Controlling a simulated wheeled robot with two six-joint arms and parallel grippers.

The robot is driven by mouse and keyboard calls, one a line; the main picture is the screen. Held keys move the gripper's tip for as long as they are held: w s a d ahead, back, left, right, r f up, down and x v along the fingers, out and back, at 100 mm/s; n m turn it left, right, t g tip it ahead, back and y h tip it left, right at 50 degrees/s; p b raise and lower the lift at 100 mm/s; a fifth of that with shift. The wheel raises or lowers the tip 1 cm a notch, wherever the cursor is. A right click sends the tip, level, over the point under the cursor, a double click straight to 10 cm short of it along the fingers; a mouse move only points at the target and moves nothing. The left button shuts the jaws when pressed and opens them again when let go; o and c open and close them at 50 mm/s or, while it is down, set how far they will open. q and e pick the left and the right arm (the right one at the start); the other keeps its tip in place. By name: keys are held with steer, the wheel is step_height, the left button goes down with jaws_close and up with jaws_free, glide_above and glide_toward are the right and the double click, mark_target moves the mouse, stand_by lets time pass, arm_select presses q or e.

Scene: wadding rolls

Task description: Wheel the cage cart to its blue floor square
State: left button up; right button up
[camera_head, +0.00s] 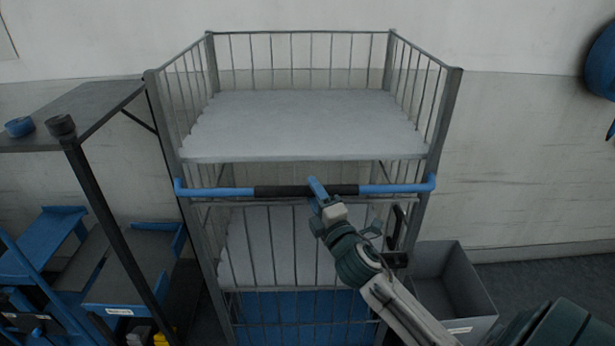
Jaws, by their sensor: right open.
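The cage cart (447,110) stands upright ahead of me, a grey wire-sided frame with pale wadding layers (300,118) on its shelves. A blue handle bar (215,191) with black grip sections crosses its near side. My right gripper (317,190) is open at the middle of this bar, with a blue finger overlapping the grip. I cannot tell whether it touches the bar. A blue surface (300,308) shows low behind the cart's bars; whether it is the cart's base or the floor square is unclear. My left gripper is out of view.
A grey bin (455,285) sits on the floor right of the cage cart. A wall (530,160) is behind.

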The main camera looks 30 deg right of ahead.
steer(key=p+x, duration=0.1)
steer(key=x, duration=0.2)
steer(key=shift+w, duration=0.35)
jaws_close()
